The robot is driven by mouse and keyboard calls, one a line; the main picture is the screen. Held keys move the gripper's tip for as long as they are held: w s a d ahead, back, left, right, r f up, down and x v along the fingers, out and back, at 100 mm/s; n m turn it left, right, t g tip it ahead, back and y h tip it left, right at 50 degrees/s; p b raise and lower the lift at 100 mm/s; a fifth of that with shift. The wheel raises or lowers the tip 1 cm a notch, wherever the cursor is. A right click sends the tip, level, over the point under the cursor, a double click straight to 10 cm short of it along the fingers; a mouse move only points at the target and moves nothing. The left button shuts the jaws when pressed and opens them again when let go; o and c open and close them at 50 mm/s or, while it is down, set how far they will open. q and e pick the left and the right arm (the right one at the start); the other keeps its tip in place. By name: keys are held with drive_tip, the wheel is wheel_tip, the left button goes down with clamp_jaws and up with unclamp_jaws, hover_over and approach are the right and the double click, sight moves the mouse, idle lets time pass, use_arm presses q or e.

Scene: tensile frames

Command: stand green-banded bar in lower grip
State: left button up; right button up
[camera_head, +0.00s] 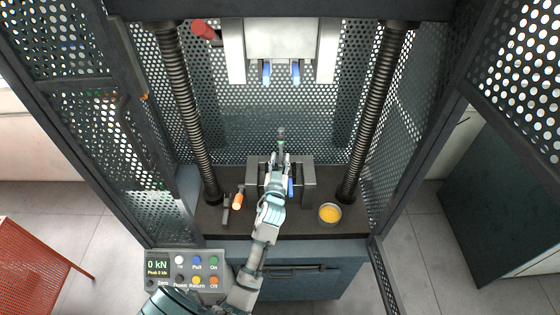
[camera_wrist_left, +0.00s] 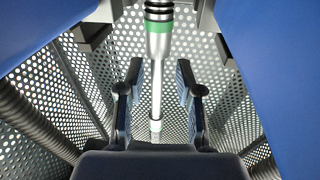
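The green-banded bar (camera_head: 281,134) stands roughly upright at the lower grip, grey-metal with a green band. In the left wrist view the bar (camera_wrist_left: 156,80) has thick ends, a thin middle and two green bands. My left gripper (camera_head: 279,160) reaches over the lower grip (camera_head: 309,184), largely covering it. In the wrist view my left fingers (camera_wrist_left: 159,75) stand apart on either side of the bar, with gaps visible. Large blue faces (camera_wrist_left: 35,30) flank that view. Whether the bar's lower end is seated is hidden. My right gripper is not in view.
The upper grip (camera_head: 281,40) with blue jaws hangs above. Threaded columns (camera_head: 182,110) (camera_head: 378,105) rise at both sides. A bowl of yellow content (camera_head: 330,213) stands right; an orange-handled item (camera_head: 238,200) lies left. A control panel (camera_head: 185,272) is at front left.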

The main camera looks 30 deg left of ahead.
use_arm(q)
drive_tip(key=shift+r, duration=0.15)
drive_tip(key=r+b+v, duration=0.1)
drive_tip(key=v, duration=1.1)
drive_tip(key=shift+d+f, duration=0.2)
drive_tip(key=shift+f, duration=0.25)
